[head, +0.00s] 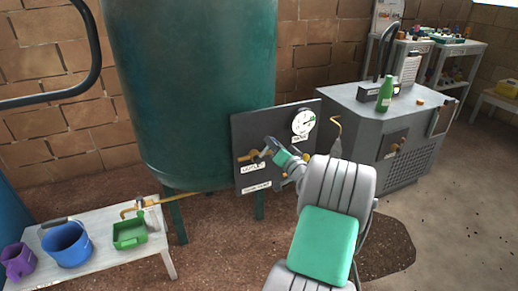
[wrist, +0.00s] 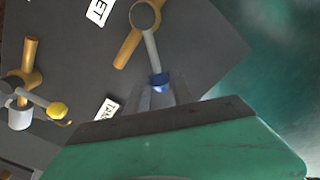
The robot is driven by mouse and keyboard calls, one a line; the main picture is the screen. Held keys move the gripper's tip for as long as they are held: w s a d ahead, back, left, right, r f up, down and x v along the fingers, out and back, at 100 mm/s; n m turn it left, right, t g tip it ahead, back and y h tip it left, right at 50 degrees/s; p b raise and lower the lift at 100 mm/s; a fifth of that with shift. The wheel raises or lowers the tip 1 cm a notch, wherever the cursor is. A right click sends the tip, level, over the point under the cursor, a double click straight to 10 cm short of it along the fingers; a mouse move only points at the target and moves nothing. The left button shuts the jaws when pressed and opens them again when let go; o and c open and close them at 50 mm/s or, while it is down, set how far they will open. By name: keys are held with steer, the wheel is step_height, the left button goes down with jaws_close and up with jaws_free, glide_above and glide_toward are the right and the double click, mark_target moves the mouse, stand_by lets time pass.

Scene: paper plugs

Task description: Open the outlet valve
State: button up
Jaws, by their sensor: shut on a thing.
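A dark grey panel (head: 240,135) stands in front of the green tank. In the wrist view, a brass valve (wrist: 128,48) on the panel (wrist: 70,65) has a grey lever with a blue tip (wrist: 159,81). My gripper (wrist: 158,92) is shut on this blue tip; it also shows in the head view (head: 268,152) at the panel. A partly cut-off label (wrist: 99,10) ending in "ET" is beside this valve. A second brass valve (wrist: 30,60) with a yellow-tipped lever (wrist: 56,109) is apart to the left. Another label (wrist: 106,109) is partly covered by my gripper.
A round gauge (head: 303,123) is at the panel's upper right. The large green tank (head: 190,80) is behind it. A bench (head: 155,245) with buckets and a green tray (head: 130,233) is at left. A grey machine cabinet (head: 365,120) with a green bottle (head: 384,97) is at right.

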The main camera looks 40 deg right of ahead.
steer(key=shift+s+d+f+m, duration=0.1)
steer(key=shift+d+f+m, duration=0.25)
steer(key=shift+m, duration=0.25)
steer(key=f+m, duration=0.1)
steer(key=d+m, duration=0.1)
steer(key=m, duration=0.1)
steer(key=shift+s+d+f+p, duration=0.1)
steer(key=shift+s+f+p, duration=0.05)
steer(key=shift+f+p, duration=0.25)
steer(key=f+m, duration=0.2)
steer(key=m, duration=0.1)
steer(key=shift+s+d, duration=0.1)
steer(key=shift+d, duration=0.25)
